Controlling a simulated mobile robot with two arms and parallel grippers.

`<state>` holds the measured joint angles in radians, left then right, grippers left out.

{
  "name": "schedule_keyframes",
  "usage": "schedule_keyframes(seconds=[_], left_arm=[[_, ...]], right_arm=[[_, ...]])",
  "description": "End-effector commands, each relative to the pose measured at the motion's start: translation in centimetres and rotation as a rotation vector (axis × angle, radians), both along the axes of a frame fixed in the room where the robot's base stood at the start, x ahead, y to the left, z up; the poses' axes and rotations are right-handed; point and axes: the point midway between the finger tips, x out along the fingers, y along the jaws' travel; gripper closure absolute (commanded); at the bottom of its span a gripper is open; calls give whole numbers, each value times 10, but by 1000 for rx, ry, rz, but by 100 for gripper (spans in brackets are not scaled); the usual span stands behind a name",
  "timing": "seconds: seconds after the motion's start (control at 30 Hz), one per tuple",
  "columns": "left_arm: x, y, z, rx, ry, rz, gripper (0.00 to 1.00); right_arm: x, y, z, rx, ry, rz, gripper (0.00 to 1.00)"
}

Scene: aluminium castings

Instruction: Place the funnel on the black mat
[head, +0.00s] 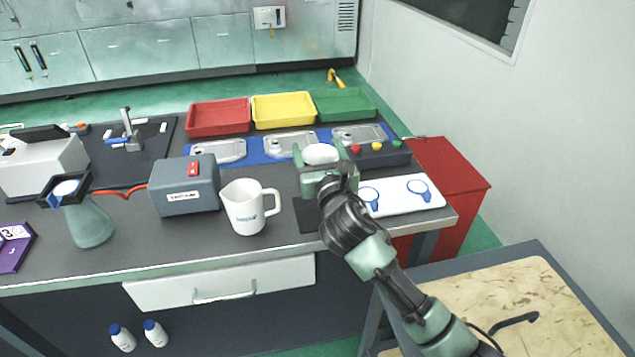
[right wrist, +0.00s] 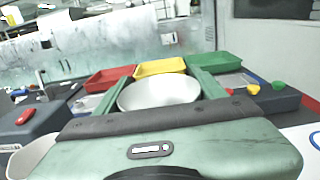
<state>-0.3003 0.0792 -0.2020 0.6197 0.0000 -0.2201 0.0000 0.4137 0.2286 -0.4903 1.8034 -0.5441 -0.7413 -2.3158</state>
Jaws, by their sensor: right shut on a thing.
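The white funnel (head: 321,154) shows as a round, wide rim between the fingers of my right gripper (head: 322,163). In the right wrist view the funnel (right wrist: 158,93) sits between the two green fingers, and its lower part is hidden behind the gripper body. My right gripper is shut on it, over the right part of the table. A black mat (head: 308,217) lies on the table below and in front of the gripper, partly hidden by my right arm. Whether the funnel touches anything below is hidden. My left gripper is not in view.
A white jug (head: 247,207) stands left of the mat, near a grey box (head: 185,188). A white board (head: 407,196) with blue rings lies to the right. A button box (head: 378,155) and castings on a blue mat (head: 266,153) are behind. Another dark mat (head: 155,150) lies left.

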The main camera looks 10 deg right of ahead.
Motion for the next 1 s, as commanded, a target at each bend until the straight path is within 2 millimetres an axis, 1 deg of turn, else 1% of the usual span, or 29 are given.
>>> schedule_keyframes(seconds=[0.03, 0.13, 0.27, 0.5, 0.6, 0.93, 0.97, 1.0], left_arm=[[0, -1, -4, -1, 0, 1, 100], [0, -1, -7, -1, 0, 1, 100], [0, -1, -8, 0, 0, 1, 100], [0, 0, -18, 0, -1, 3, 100], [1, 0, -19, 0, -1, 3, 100], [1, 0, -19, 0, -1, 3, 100], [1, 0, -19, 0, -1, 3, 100], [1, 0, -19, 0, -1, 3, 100]], right_arm=[[0, 0, -14, 2, 3, -1, 75], [0, 0, -27, 1, 0, 0, 75], [0, 0, -35, 1, -1, 0, 75], [0, 0, -71, 3, 1, -1, 75], [0, 0, -76, 0, -1, 0, 75], [0, 0, -78, -1, -2, 0, 75], [0, 0, -79, -1, -1, 0, 28], [0, 0, -78, -1, -1, 0, 16]])
